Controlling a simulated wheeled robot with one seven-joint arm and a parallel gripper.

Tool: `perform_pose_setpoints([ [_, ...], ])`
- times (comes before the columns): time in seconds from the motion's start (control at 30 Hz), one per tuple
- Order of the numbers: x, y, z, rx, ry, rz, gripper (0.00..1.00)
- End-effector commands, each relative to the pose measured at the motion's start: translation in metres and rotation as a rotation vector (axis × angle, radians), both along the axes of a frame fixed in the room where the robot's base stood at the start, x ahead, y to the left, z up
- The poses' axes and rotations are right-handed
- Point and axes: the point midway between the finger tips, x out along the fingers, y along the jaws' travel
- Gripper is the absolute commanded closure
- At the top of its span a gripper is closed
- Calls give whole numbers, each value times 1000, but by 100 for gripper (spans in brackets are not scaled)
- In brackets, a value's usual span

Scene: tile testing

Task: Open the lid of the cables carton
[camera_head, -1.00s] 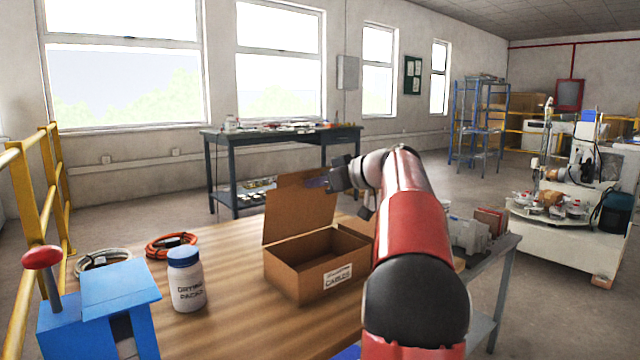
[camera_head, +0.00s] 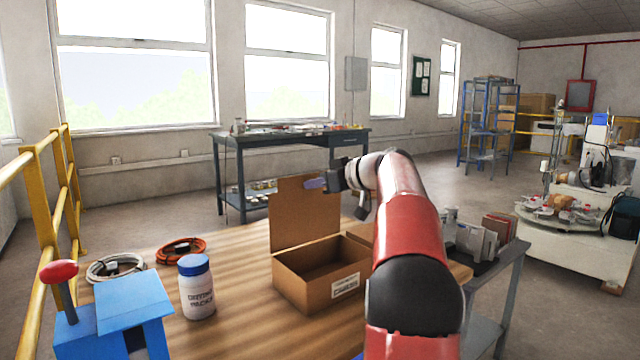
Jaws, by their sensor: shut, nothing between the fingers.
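The cables carton (camera_head: 308,296) is a brown cardboard box with a white label reading CABLES, standing on the wooden table. Its lid (camera_head: 303,219) stands upright at the back left side, and the dark inside of the carton shows. My gripper (camera_head: 312,184) is shut and empty at the upper part of the lid, in front of it in the picture. I cannot tell whether the fingertips touch the lid. My red and black arm hides the carton's right side.
On the wooden table (camera_head: 240,262), a white bottle with a blue cap (camera_head: 197,290), an orange cable coil (camera_head: 181,250), a white cable coil (camera_head: 115,267) and a blue device with a red knob (camera_head: 128,308) stand left of the carton. Grey parts (camera_head: 474,240) lie right of my arm.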

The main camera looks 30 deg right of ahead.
Motion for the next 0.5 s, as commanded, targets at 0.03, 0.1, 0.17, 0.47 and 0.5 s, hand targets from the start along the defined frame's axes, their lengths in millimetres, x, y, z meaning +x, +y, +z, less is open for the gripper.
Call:
perform_pose_setpoints([
  [0.03, 4, 1, 3, 0, 0, 1, 100],
  [0.1, 7, 1, 3, 1, -1, 0, 100],
  [0.17, 8, 1, 3, 1, -1, 0, 100],
  [0.47, 8, 1, 2, 1, -1, 0, 100],
  [0.5, 9, 1, 3, 1, -1, 0, 100],
])
